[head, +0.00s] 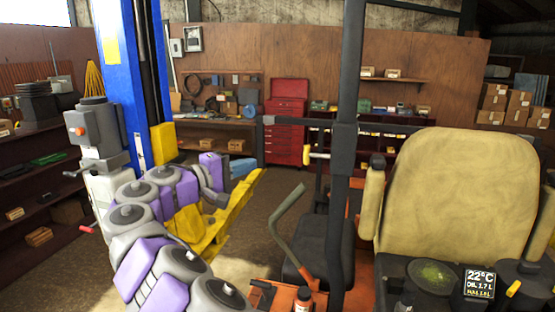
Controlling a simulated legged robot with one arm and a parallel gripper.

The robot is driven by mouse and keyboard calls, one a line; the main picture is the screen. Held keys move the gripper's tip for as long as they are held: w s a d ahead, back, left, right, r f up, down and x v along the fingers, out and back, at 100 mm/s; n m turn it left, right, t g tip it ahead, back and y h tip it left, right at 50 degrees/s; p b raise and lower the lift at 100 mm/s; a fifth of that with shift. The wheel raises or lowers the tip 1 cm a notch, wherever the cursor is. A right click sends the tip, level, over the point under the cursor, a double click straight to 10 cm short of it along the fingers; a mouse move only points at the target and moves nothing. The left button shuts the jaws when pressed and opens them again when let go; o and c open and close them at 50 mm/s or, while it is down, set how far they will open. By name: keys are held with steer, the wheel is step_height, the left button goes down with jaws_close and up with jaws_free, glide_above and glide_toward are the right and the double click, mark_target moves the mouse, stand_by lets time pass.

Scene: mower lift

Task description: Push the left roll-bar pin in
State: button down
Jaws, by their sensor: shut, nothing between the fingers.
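The black roll bar post (345,100) stands upright right of centre in the head view, with a thicker bracket at its hinge. The left roll-bar pin (318,155) is a small yellow pin with a crosswise end. It sticks out of the left side of that bracket. Its far end is hidden in the bracket. My grey and purple arm reaches in from the bottom left. My gripper (217,190), dark grey, is at the arm's far end, left of the pin and a little lower. It is shut, empty and well apart from the pin.
A blue lift post (120,80) stands at left, with a yellow lift arm (225,220) beneath my gripper. The mower's curved grey lever (287,215) and tan seat (450,190) stand nearby. A red tool chest (287,125) is behind. Open air lies between gripper and pin.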

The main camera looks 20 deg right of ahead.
mark_target(314, 155)
steer(key=s+d+p+x, duration=0.1)
steer(key=s+p+x, duration=0.1)
steer(key=x, duration=1)
steer(key=shift+s+d, duration=0.15)
steer(key=shift+d, duration=0.1)
steer(key=shift+s+d, duration=0.1)
